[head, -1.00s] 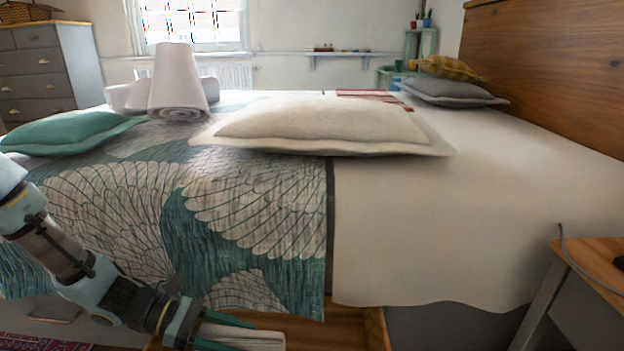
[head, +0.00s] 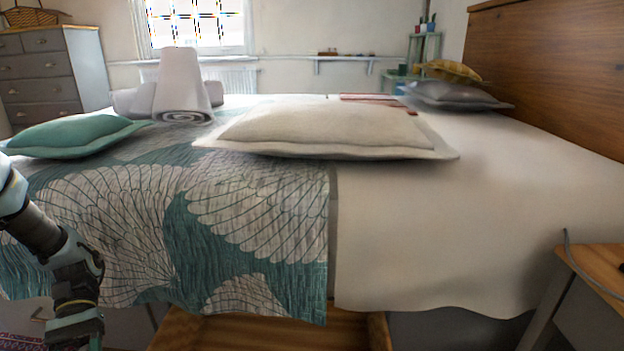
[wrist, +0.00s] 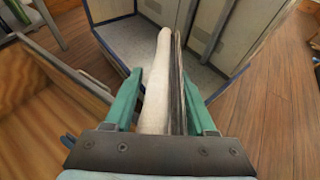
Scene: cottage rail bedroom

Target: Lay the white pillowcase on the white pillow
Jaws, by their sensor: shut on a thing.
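The white pillow (head: 325,125) lies flat on the bed in the middle of the head view, across the edge between the patterned cover and the bare sheet. My gripper (wrist: 162,84) is shut on the white pillowcase (wrist: 157,80), which shows in the wrist view as a narrow folded strip between the teal fingers. In the head view, my gripper is at the bottom left, low beside the bed and well apart from the pillow. Its fingertips and the pillowcase are cut off there by the lower edge.
An open wooden drawer (head: 275,332) sticks out under the bed. A green pillow (head: 72,134) and white rolls (head: 180,85) lie on the left of the bed. A grey pillow (head: 455,96) lies by the headboard (head: 545,70). A nightstand (head: 600,275) stands at right.

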